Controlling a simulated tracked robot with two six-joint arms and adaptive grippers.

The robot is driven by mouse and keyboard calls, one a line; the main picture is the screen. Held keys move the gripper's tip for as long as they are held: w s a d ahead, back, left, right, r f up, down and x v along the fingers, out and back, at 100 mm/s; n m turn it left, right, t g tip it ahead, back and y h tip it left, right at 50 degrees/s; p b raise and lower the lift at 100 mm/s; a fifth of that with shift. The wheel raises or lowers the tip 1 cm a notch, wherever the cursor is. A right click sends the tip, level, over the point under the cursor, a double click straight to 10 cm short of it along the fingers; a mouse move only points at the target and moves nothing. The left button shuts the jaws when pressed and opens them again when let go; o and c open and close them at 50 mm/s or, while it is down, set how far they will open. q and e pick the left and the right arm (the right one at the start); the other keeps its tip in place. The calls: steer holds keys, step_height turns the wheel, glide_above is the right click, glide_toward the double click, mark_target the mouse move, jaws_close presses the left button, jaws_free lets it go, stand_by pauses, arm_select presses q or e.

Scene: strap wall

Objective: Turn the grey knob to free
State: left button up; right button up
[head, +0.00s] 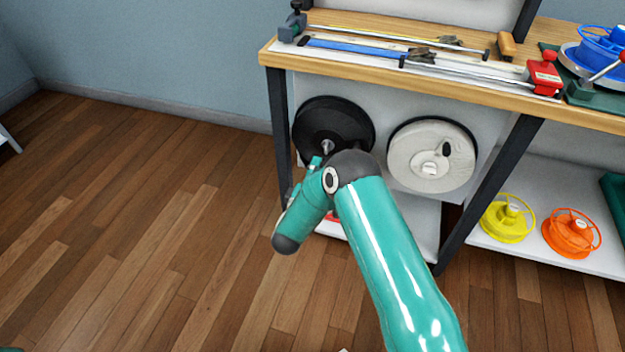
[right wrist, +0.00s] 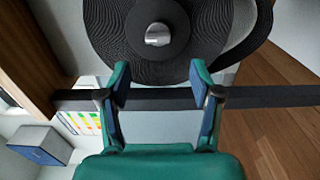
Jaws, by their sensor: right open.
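A black reel (head: 345,119) hangs on the panel under the bench, with a small grey metal knob (head: 327,146) at its centre. In the right wrist view the knob (right wrist: 158,34) is at the top middle, on the black reel's hub (right wrist: 145,62). My right gripper (right wrist: 159,80) is open and empty. Its two fingers point towards the reel, below the knob in that view, and the knob is apart from both. In the head view my right arm hides most of this gripper. My left gripper is not in view.
A white reel (head: 410,160) hangs to the right of the black one. A dark bench leg (right wrist: 160,99) crosses behind my fingers in the wrist view. Yellow (head: 507,218) and orange (head: 571,233) spools stand on the lower shelf. The wooden floor (head: 130,200) at left is clear.

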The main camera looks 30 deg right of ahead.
steer(key=shift+v, duration=1.55)
